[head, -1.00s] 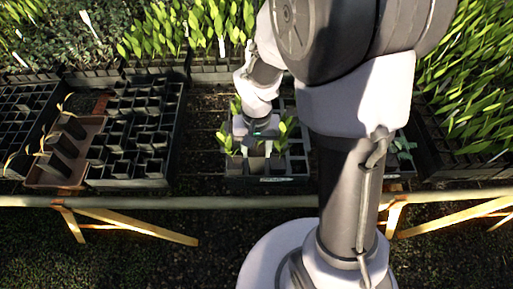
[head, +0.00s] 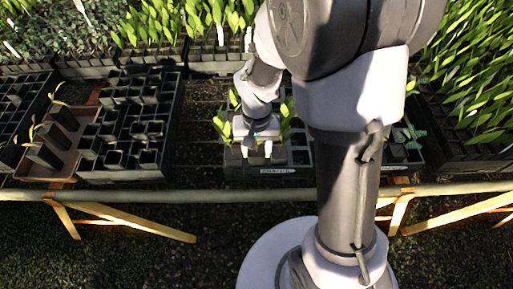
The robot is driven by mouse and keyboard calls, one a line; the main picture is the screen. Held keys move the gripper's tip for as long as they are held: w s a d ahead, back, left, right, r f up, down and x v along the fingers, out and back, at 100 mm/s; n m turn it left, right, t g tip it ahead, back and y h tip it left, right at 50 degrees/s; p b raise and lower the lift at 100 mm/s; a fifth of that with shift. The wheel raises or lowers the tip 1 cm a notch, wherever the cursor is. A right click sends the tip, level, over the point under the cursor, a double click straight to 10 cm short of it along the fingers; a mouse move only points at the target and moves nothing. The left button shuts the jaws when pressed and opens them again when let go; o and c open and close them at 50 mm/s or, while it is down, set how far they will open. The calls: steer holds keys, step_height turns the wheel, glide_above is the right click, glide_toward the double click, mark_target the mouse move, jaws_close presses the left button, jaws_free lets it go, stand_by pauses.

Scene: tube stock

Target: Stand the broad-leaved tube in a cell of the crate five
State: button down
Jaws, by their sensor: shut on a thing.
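My gripper (head: 257,148) points down over the front left of a black crate (head: 277,170) in the middle of the bench. Its pale fingers are shut on a tube, mostly hidden by the fingers and wrist. Broad green leaves show left (head: 222,130) and right (head: 287,122) of the wrist; I cannot tell which belong to the held tube. The crate has a pale label on its front, too small to read. Open cells (head: 299,157) show right of the gripper. I cannot tell whether the held tube's base is inside a cell.
Left stand a black crate of empty cells (head: 125,150) and a brown tray (head: 72,150) with several leaning tubes holding dry, wilted plants. Dense leafy trays line the back and right. My arm hides part of the middle crate. A bench rail (head: 150,195) runs along the front.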

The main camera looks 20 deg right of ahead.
steer(key=shift+f, duration=0.45)
steer(key=shift+f+b, duration=0.25)
steer(key=shift+b, duration=0.25)
steer(key=c, duration=0.7)
jaws_free()
steer(key=shift+o, duration=0.2)
step_height(320, 180, up, 18)
steer(key=p, duration=0.8)
steer(key=shift+f, duration=0.2)
